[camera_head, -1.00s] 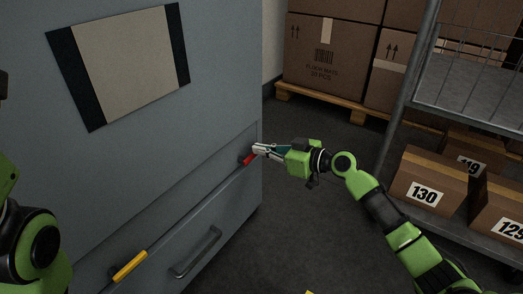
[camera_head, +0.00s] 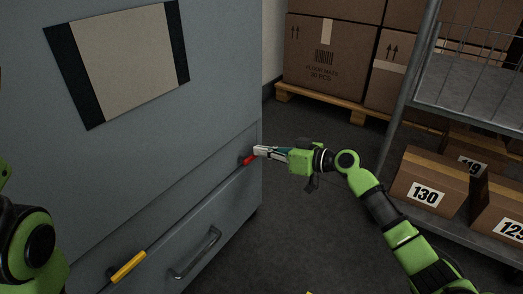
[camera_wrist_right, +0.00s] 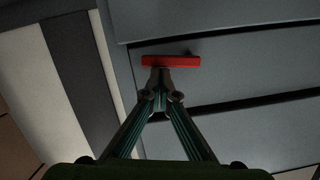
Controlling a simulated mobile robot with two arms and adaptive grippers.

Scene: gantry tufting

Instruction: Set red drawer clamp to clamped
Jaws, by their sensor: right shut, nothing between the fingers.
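The red drawer clamp (camera_head: 249,160) is a short red bar at the right end of the drawer's upper edge on the grey cabinet. In the right wrist view the red clamp (camera_wrist_right: 171,61) lies across the seam, just beyond my fingertips. My right gripper (camera_head: 257,151) is shut with nothing between its fingers, its tips at or very near the clamp's upper end. In the wrist view its closed tips (camera_wrist_right: 160,88) point at the bar; I cannot tell whether they touch. The drawer (camera_head: 222,222) looks closed. My left arm shows at the left edge, but its gripper is out of view.
A beige panel (camera_head: 128,62) is on the cabinet front. A shelf cart with cartons (camera_head: 428,182) stands right, boxes on a pallet (camera_head: 325,104) behind. The floor between is clear.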

